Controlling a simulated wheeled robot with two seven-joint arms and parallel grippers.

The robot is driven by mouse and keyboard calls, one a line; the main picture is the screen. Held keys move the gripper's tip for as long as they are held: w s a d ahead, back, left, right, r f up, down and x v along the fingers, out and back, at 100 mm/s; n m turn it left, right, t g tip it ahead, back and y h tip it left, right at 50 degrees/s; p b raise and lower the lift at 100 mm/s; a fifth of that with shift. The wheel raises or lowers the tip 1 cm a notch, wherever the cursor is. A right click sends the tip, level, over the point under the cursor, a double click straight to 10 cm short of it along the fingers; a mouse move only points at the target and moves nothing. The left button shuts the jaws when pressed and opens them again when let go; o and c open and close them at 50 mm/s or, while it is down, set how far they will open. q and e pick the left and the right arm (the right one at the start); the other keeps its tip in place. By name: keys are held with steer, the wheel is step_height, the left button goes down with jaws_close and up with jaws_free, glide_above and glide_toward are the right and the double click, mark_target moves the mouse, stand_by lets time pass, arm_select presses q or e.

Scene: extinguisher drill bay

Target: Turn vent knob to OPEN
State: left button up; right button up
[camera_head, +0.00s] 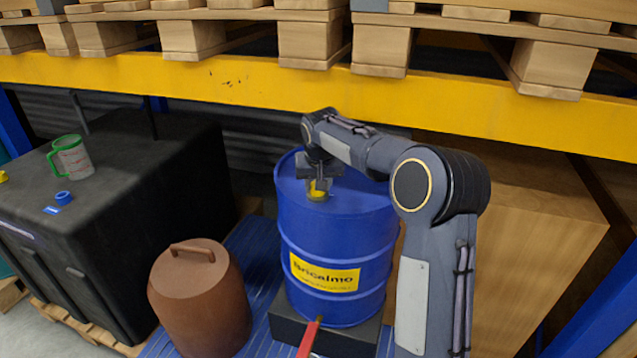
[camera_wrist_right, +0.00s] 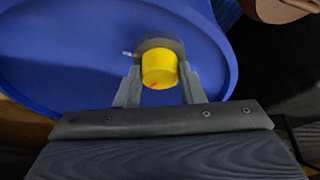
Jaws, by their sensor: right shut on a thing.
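The yellow vent knob (camera_head: 316,195) sits on top of the blue drum (camera_head: 337,232), near its left side. In the right wrist view the knob (camera_wrist_right: 159,66) stands on a dark round base, with a small red mark on its near face. My right gripper (camera_head: 318,186) reaches down over the drum top, its fingers on both sides of the knob. The right wrist view shows the gripper (camera_wrist_right: 160,80) shut on the knob. A small pale mark (camera_wrist_right: 127,54) lies left of the base; I cannot read any lettering. My left gripper is not in view.
A yellow rack beam (camera_head: 220,92) and pallets pass behind and above. A brown lidded container (camera_head: 200,300) stands left of the drum. A black tank (camera_head: 110,240) bears a green-handled jug (camera_head: 72,158) and a blue cap (camera_head: 63,198). A wooden crate (camera_head: 540,240) stands right.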

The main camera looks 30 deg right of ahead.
steer(key=m+h, duration=0.1)
steer(key=m, duration=0.2)
steer(key=shift+w+a+r+m+g+p, duration=0.1)
steer(key=shift+m+g+p, duration=0.25)
steer(key=shift+m+g, duration=0.05)
steer(key=m+h+p, duration=0.1)
steer(key=m, duration=0.1)
steer(key=shift+w+m+g, duration=0.1)
steer(key=shift+m+g, duration=0.3)
steer(key=m+p, duration=0.1)
steer(key=m, duration=0.1)
steer(key=m+g+p, duration=0.1)
steer(key=shift+m+g+h, duration=0.3)
steer(key=shift+m, duration=0.1)
steer(key=shift+w+m+g+p, duration=0.1)
steer(key=shift+m+g+p, duration=0.2)
steer(key=shift+m+p, duration=0.45)
steer(key=shift+m, duration=0.35)
steer(key=o, duration=1)
